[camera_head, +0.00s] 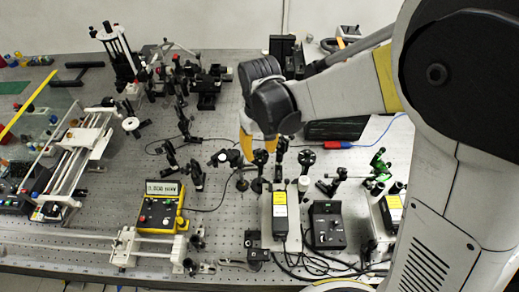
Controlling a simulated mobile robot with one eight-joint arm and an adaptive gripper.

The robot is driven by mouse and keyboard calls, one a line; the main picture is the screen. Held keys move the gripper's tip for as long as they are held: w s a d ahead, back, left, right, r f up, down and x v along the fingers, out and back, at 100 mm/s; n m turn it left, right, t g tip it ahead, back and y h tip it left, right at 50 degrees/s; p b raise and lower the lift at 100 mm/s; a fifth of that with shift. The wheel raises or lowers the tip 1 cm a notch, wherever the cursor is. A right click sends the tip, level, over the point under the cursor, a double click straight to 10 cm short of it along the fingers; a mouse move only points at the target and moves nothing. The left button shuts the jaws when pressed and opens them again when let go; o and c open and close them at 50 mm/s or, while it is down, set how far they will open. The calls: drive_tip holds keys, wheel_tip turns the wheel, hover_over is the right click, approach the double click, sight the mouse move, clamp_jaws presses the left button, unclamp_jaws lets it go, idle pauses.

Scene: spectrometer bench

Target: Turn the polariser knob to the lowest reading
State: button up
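My arm reaches in from the right over the bench, with its wrist bent down near the middle. My gripper (242,174) points down among small post-mounted optics; its fingers are too small and partly hidden to tell whether they are open or shut. Several dark round mounts stand close around it, one just right (259,158) and one just left (224,158). I cannot tell which carries the polariser knob, or whether my gripper touches it. A yellow meter (161,206) at front left has a lit display that seems to read about 0.508 mW.
The perforated metal bench (100,215) is crowded. A long box with a yellow label (280,212) and a black control box (327,226) stand in front, with loose cables. A white-railed frame (85,145) is left; green mounts (378,170) are right.

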sight(260, 151)
wheel_tip(260, 151, up, 12)
idle(0.6)
